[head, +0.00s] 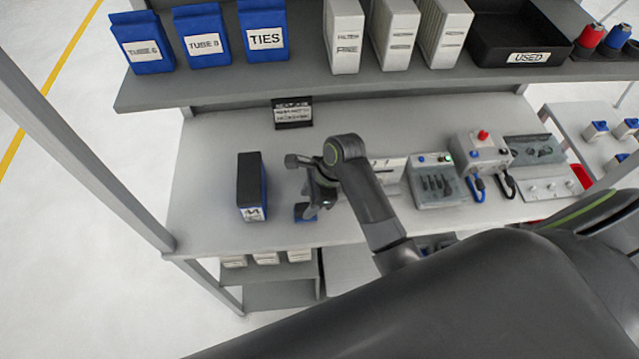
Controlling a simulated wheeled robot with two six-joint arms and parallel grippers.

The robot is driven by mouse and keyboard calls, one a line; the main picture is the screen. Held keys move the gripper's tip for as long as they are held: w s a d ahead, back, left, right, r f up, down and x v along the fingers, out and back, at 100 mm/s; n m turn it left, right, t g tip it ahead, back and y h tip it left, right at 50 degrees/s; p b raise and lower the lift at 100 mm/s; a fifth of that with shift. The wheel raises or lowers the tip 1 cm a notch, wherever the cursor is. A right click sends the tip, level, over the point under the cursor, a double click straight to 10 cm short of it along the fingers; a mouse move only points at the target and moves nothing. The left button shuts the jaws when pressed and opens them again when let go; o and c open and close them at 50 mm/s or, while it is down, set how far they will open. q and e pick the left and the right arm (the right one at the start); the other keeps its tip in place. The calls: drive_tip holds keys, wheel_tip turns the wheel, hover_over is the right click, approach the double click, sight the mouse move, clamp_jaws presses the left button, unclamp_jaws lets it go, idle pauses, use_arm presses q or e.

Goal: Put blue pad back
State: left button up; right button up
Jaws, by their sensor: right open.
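A small blue item (304,212), which looks like the blue pad, is on the grey workbench just below my right gripper (308,196). The gripper points down over it and hides part of it. My right gripper is open, and I cannot tell whether its fingers touch the blue item. My left gripper is not in view.
A black box with blue sides (250,184) stands on the bench left of my right gripper. A small black sign (293,113) stands behind. Test devices (437,183) sit to the right. A shelf (200,88) above carries blue bags (204,42), white boxes and a black tray (512,40).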

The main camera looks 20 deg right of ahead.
drive_tip(key=b+v, duration=0.1)
drive_tip(key=v, duration=0.8)
